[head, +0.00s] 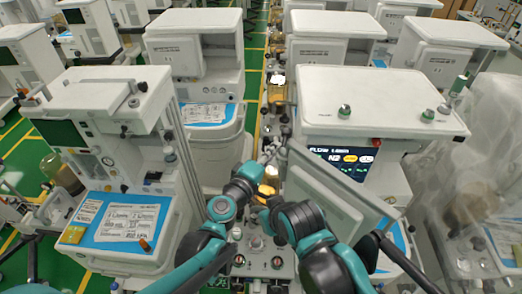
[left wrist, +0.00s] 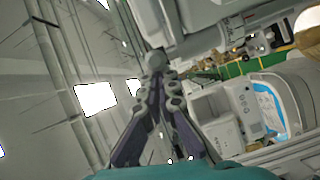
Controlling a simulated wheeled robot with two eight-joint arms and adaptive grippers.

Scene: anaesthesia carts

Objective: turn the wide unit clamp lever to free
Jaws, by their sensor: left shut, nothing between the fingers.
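My left gripper (head: 267,154) reaches up at the middle of the head view, beside the wide-topped unit (head: 375,98) and its grey tilted panel (head: 325,195). In the left wrist view its fingers (left wrist: 156,62) are together, with nothing between them, close to a pale grey housing. An amber-coloured part (head: 269,173) shows just below the left gripper in the head view. I cannot make out the clamp lever for certain in either view. My right arm comes in from the lower right and ends near the left one; its fingers cannot be made out.
A cart with a blue-sheeted work surface (head: 120,222) stands at the left. A display (head: 345,160) glows under the wide unit's top. A plastic-covered unit (head: 480,160) stands at the far right. More carts fill the back. Green floor shows between them.

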